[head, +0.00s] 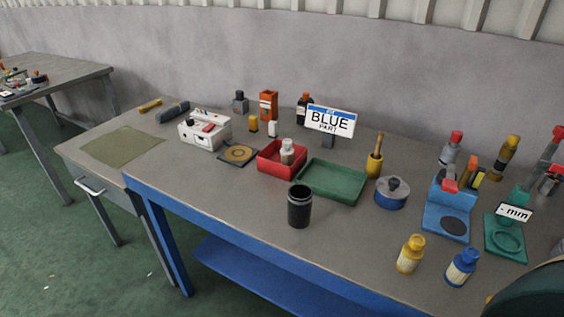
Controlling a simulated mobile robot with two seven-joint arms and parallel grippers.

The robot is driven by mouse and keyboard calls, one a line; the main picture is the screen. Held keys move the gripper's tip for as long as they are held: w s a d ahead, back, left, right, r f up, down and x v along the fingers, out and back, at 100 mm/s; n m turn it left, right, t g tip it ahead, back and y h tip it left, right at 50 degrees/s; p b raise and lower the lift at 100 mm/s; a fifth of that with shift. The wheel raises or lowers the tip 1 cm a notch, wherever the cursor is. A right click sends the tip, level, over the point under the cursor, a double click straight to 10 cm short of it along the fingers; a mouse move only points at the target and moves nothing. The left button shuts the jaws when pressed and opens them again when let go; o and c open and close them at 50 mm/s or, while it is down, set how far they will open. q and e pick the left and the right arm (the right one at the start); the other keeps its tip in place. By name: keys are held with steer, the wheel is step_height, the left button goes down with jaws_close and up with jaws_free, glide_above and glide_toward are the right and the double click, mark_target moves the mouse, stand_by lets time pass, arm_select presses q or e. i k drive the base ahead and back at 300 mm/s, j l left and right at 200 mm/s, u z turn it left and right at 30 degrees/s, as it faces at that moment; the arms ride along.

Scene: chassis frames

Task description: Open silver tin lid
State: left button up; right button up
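A round, low tin (391,197) stands on the workbench right of centre. Its side looks bluish and its top is a grey lid (399,184) with a dark knob. The lid appears to sit on the tin. Neither my left nor my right gripper can be made out in the head view.
A green tray (333,181) and a pestle-like tool in a yellow holder (375,160) stand left of the tin. A blue stand (446,222) is right of it. A black cup (299,206), a yellow bottle (410,254) and a blue bottle (461,267) stand nearer the front. Bench between cup and tin is clear.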

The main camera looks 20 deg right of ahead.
mark_target(391, 188)
steer(key=z, duration=1.45)
